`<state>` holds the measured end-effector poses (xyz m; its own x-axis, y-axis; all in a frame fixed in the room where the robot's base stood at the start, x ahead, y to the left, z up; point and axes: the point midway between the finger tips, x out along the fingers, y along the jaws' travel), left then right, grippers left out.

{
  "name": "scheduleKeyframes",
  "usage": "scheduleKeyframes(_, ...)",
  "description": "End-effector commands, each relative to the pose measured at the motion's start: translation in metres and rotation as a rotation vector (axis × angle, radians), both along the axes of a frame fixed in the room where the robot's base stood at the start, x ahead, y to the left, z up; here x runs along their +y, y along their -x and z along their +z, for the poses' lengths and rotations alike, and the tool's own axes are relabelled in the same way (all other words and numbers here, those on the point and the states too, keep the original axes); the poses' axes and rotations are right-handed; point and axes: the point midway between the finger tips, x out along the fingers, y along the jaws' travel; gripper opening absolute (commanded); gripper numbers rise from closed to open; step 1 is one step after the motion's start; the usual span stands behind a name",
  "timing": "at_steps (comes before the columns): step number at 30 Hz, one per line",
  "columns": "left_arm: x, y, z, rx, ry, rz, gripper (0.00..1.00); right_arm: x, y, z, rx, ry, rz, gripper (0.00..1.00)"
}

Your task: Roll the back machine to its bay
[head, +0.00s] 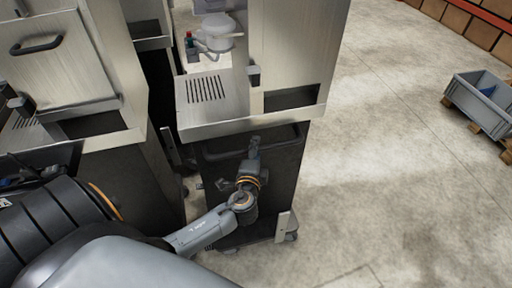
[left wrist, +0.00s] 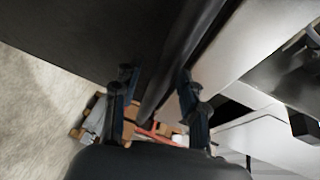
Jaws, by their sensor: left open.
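A steel-fronted machine (head: 292,50) with a dark lower cabinet (head: 285,180) stands on a caster base in the head view. A dark bar handle (head: 285,143) runs across its front under the drip tray. My left gripper (head: 254,146) is at the middle of this handle. In the left wrist view the open fingers (left wrist: 158,100) stand on either side of the dark bar (left wrist: 185,45), with gaps showing between bar and fingers. I cannot tell if either finger touches it. My right gripper is in neither view.
Another steel machine (head: 65,65) with a handle stands close on the left, a narrow gap between them. Open concrete floor (head: 400,170) lies to the right. A grey crate (head: 483,95) on a wooden pallet stands at the right edge. Boxes on a rack (head: 470,25) line the back.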

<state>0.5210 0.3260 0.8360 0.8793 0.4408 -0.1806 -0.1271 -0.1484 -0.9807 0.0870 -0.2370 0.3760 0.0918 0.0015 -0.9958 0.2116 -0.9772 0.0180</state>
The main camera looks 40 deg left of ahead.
Motion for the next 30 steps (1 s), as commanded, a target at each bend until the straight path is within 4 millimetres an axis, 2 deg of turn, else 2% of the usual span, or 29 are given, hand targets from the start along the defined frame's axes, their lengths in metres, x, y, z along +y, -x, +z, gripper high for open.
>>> scheduleKeyframes(11, 0.0026, -0.0052, -0.0013, 0.0, 0.0, 0.0, 0.43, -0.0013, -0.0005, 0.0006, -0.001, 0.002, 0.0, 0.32)
scheduleKeyframes(15, 0.0025, -0.005, -0.0013, 0.001, 0.0, 0.0, 0.14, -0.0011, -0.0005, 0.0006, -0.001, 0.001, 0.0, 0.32)
scheduleKeyframes(17, 0.0025, -0.005, -0.0013, 0.001, 0.0, 0.0, 0.02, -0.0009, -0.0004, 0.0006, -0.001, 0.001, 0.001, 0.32)
scheduleKeyframes(18, 0.0023, -0.0049, -0.0014, 0.001, 0.0, 0.0, 0.0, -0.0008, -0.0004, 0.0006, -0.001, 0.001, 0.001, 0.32)
scheduleKeyframes(30, 0.0019, -0.0046, -0.0021, 0.001, 0.002, -0.001, 0.0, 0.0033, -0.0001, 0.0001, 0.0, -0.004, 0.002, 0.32)
